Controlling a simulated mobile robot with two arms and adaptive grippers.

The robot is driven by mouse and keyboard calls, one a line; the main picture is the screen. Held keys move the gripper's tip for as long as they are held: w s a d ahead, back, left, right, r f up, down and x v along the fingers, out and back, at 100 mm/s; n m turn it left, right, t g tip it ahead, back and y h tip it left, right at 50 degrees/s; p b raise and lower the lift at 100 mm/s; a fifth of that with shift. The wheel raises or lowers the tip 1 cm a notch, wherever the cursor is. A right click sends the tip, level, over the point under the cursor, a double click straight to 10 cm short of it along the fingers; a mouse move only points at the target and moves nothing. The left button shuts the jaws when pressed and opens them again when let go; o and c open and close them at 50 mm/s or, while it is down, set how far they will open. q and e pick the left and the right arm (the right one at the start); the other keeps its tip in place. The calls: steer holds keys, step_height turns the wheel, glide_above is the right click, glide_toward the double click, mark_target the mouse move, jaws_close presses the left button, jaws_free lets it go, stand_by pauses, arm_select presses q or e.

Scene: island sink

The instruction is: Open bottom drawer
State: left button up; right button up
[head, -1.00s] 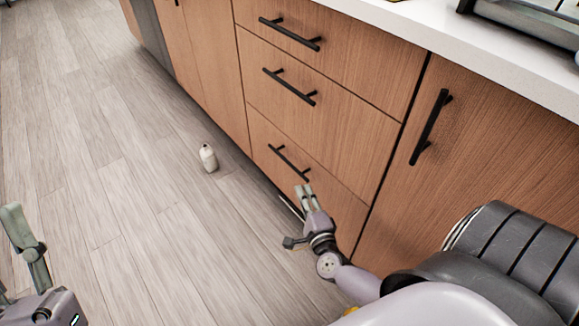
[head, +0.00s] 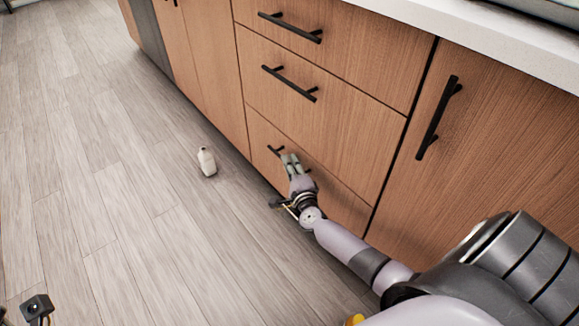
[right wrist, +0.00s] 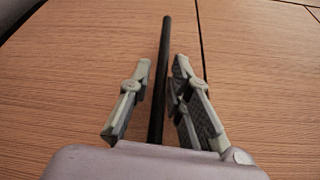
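The bottom drawer (head: 338,198) is a wooden front low in the island and looks closed. Its black bar handle (head: 274,150) is partly hidden behind my right gripper (head: 290,160) in the head view. In the right wrist view, the handle (right wrist: 164,70) runs lengthwise between the two fingers of my right gripper (right wrist: 160,95). The fingers are apart, with visible gaps on both sides of the bar. Only a small dark part of my left arm's end shows at the bottom left of the head view; its fingers are out of sight.
Two more drawers with black handles (head: 289,83) are above, and a cabinet door with an upright handle (head: 438,117) is to the right. The floor in front is otherwise clear.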

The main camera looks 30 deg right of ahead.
jaws_close()
stand_by(0.7)
